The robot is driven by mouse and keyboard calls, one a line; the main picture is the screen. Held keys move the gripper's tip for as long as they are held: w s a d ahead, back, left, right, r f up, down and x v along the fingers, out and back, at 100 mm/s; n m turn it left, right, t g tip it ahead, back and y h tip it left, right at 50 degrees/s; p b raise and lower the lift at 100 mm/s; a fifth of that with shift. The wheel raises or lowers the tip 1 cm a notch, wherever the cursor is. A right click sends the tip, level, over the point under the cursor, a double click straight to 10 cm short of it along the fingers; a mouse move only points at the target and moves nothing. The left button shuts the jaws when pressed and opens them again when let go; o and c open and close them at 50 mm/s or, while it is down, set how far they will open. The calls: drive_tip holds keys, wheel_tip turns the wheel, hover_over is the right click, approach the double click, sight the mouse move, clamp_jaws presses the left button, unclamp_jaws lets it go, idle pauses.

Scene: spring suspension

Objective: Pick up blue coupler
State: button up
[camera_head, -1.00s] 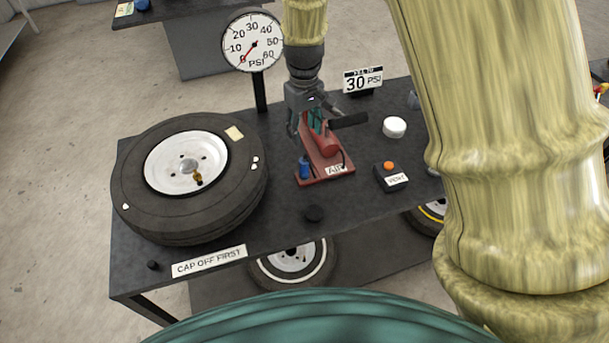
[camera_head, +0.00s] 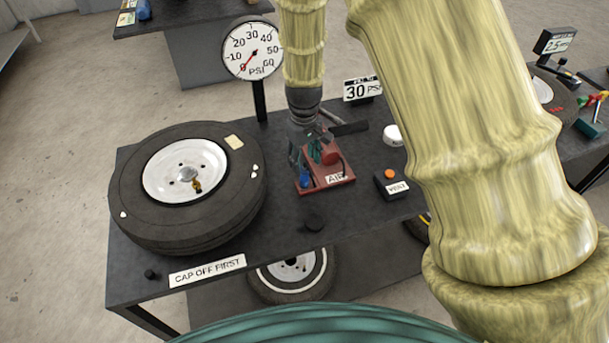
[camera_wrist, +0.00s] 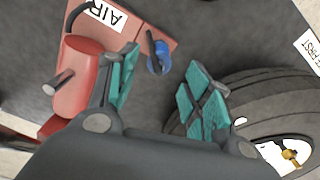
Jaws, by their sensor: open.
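The blue coupler (camera_head: 305,179) stands at the left front corner of the red AIR pump base (camera_head: 340,184). In the wrist view the blue coupler (camera_wrist: 159,58) lies ahead of my fingertips, roughly between them, with a dark rod or hose end beside it. My gripper (camera_head: 306,162) hangs over the pump, pointing down, close behind the coupler. In the wrist view my gripper (camera_wrist: 160,85) has its teal finger pads spread wide with nothing between them. The left finger is beside the red pump cylinder (camera_wrist: 80,75); I cannot tell whether they touch.
A tyre (camera_head: 235,205) lies at the left, close to the right finger in the wrist view. A PSI gauge (camera_head: 253,50) stands behind. A vent box (camera_head: 391,183), white round thing (camera_head: 393,135) and black cap (camera_head: 314,220) share the dark table. The table front is mostly clear.

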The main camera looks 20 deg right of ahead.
sight(305, 166)
drive_tip(key=shift+s+f+p, duration=0.1)
drive_tip(key=shift+f+p, duration=0.95)
drive_tip(key=shift+f, duration=0.3)
drive_tip(key=shift+d+f+p, duration=0.1)
drive_tip(key=shift+f+p, duration=0.3)
drive_tip(key=shift+f, duration=0.85)
clamp_jaws()
